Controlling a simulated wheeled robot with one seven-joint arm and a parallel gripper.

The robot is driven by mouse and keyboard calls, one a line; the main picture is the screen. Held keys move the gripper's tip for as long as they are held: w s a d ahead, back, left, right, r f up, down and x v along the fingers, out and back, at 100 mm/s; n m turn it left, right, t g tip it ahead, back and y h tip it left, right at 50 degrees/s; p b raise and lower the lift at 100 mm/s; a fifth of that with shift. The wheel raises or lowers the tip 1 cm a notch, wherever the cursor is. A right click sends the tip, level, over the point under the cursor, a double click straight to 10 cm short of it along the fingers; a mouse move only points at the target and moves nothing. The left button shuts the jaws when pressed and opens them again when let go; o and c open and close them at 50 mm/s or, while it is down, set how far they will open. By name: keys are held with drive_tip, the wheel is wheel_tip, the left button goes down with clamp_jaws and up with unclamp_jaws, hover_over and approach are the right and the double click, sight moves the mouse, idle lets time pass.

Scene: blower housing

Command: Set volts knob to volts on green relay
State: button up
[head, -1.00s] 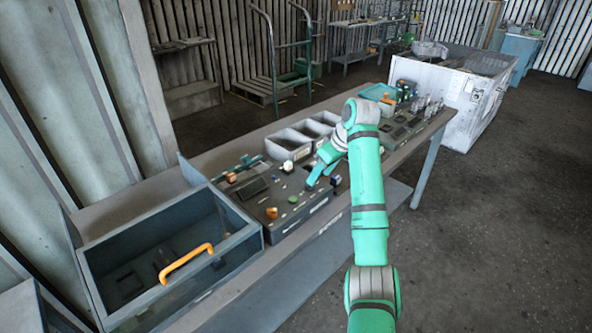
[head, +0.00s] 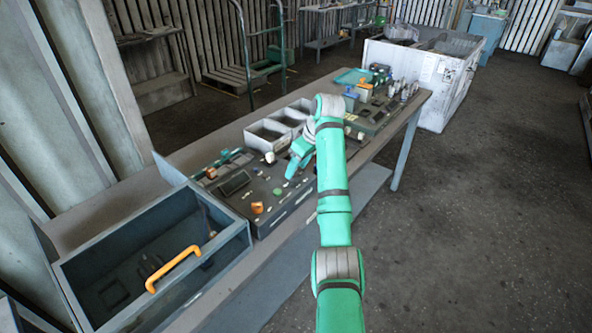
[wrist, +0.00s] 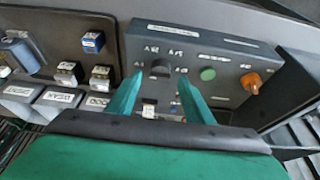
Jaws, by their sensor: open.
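In the wrist view, a dark round knob (wrist: 160,67) on the control panel (wrist: 225,52) shows between my gripper's fingertips (wrist: 160,76). The gripper is open, with a finger on either side of the knob in the picture; contact cannot be told. Small labels surround the knob but are too blurred to read, so I cannot confirm it is the volts knob. In the head view, my gripper (head: 291,172) is over the right part of the panel (head: 236,202). Several small blocks stand left of the knob, one blue-topped (wrist: 93,42); I cannot identify a green relay.
A green button (wrist: 208,73) and an orange knob (wrist: 251,82) are right of the dark knob. A bin with an orange handle (head: 172,268) stands left of the panel, and grey trays (head: 268,134) stand behind it. Open floor (head: 480,210) lies to the right.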

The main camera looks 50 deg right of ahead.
drive_tip(key=shift+x, duration=1.1)
drive_tip(key=c, duration=1)
drive_tip(key=shift+c, duration=0.2)
drive_tip(key=m, duration=0.2)
drive_tip(key=m+h, duration=0.1)
drive_tip(key=m, duration=0.1)
drive_tip(key=m+h, duration=0.1)
drive_tip(key=shift+w+a+m, duration=0.15)
drive_tip(key=shift+a+m, duration=0.1)
drive_tip(key=shift+m, duration=0.15)
drive_tip(key=m+g+h, duration=0.1)
drive_tip(key=m, duration=0.2)
drive_tip(key=m+g+h, duration=0.1)
drive_tip(key=m, duration=0.1)
drive_tip(key=shift+a+m, duration=0.1)
drive_tip(key=shift+m, duration=0.3)
